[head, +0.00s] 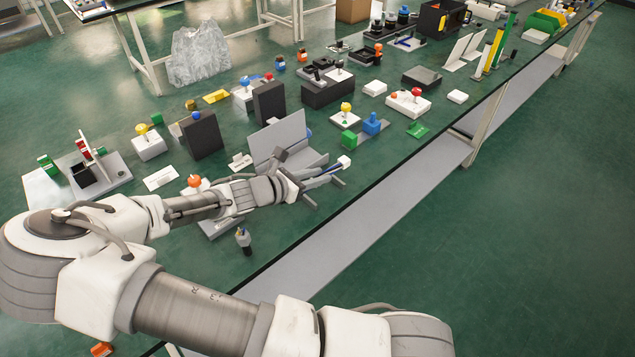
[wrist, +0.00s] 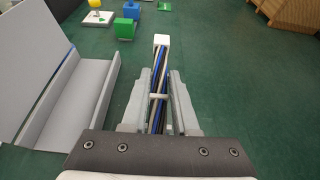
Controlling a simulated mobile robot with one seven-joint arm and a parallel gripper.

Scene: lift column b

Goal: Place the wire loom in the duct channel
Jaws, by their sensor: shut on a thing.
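The wire loom (wrist: 158,65) is a bundle of blue, black and pale wires with a white block at its far end. My gripper (wrist: 160,84) is shut on it, with a finger on each side, and the loom points forward between them. In the head view the loom's white end (head: 344,162) sticks out past my gripper (head: 322,186). The grey duct channel (wrist: 72,105) lies to the left of my gripper in the wrist view, empty where I see it, beside a tall grey panel. In the head view my wrist partly hides the channel (head: 308,160).
Behind the channel stand black upright blocks (head: 269,104). A blue block (head: 372,123) and a green block (head: 349,139) sit farther along the bench. An orange-topped piece (head: 194,182) and a small dark holder (head: 243,240) are near my arm. The bench's front edge is close on the right.

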